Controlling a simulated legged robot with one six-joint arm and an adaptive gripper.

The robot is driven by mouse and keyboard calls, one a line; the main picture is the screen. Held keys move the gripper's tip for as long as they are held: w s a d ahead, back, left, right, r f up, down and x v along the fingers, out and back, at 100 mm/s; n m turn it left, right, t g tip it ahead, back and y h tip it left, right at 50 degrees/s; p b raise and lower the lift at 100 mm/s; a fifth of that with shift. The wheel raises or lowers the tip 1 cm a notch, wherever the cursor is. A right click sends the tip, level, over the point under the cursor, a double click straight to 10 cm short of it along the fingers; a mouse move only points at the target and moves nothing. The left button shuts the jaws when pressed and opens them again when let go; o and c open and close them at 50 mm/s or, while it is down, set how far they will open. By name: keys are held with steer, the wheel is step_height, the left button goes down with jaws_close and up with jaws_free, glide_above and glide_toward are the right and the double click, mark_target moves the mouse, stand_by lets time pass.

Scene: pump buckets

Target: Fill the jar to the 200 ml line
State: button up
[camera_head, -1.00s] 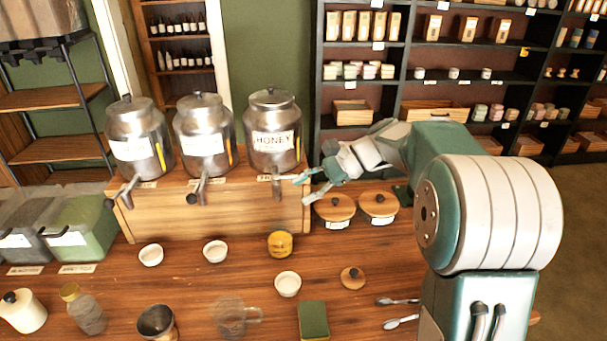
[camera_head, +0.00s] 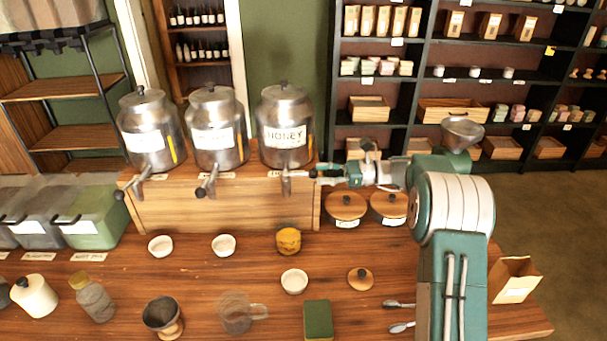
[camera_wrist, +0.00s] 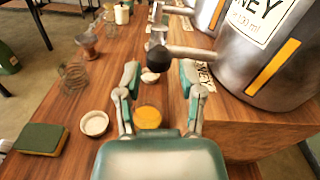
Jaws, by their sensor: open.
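The honey dispenser (camera_head: 285,125) is a steel urn labelled HONEY on a wooden stand; it also shows in the wrist view (camera_wrist: 235,55). Its tap (camera_head: 287,180) points out over the table, with a black knob at the end in the wrist view (camera_wrist: 157,50). A small amber-yellow jar (camera_head: 288,241) stands on the table below and in front of it, also in the wrist view (camera_wrist: 148,117). Its level and line cannot be read. My gripper (camera_head: 318,175) is beside the tap; in the wrist view its fingers (camera_wrist: 160,75) are spread and hold nothing.
Two more steel urns (camera_head: 217,130) (camera_head: 150,130) stand to the left. White bowls (camera_head: 294,281), a glass mug (camera_head: 236,312), a metal cup (camera_head: 163,316) and a green-topped sponge (camera_head: 318,320) are on the table. Lidded pots (camera_head: 345,206) stand right of the stand.

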mark_target(315, 174)
steer(key=a, duration=0.5)
steer(key=shift+a, duration=0.1)
jaws_close()
